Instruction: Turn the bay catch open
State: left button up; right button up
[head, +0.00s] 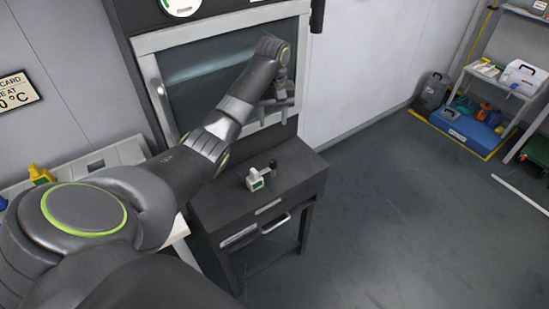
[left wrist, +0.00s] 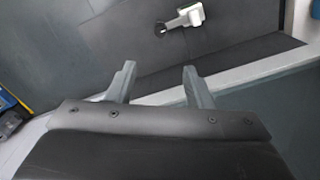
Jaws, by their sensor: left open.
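My left gripper (head: 281,93) is raised in front of the dark window (head: 205,62) of the grey-framed bay. In the left wrist view its two fingers (left wrist: 158,70) are apart with nothing between them. A small white block with a green label and a dark-knobbed lever (head: 256,180) sits on the dark bench top below; it may be the catch, but I cannot be sure. It also shows in the left wrist view, as a white block with a lever (left wrist: 183,17), beyond the fingers and apart from them. My right gripper is not in view.
The dark bench (head: 300,170) has a drawer handle (head: 275,223) at its front. The grey bay frame (head: 155,45) surrounds the window. A shelf with a white case (head: 523,78) and a blue box (head: 466,130) stand at far right. The floor (head: 400,220) between is clear.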

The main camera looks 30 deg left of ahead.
aim_at(273, 161)
pick_arm(q)
notch_tip(273, 161, down, 16)
jog(key=shift+r, duration=0.15)
jog(key=shift+f, duration=0.75)
jog(key=c, duration=1)
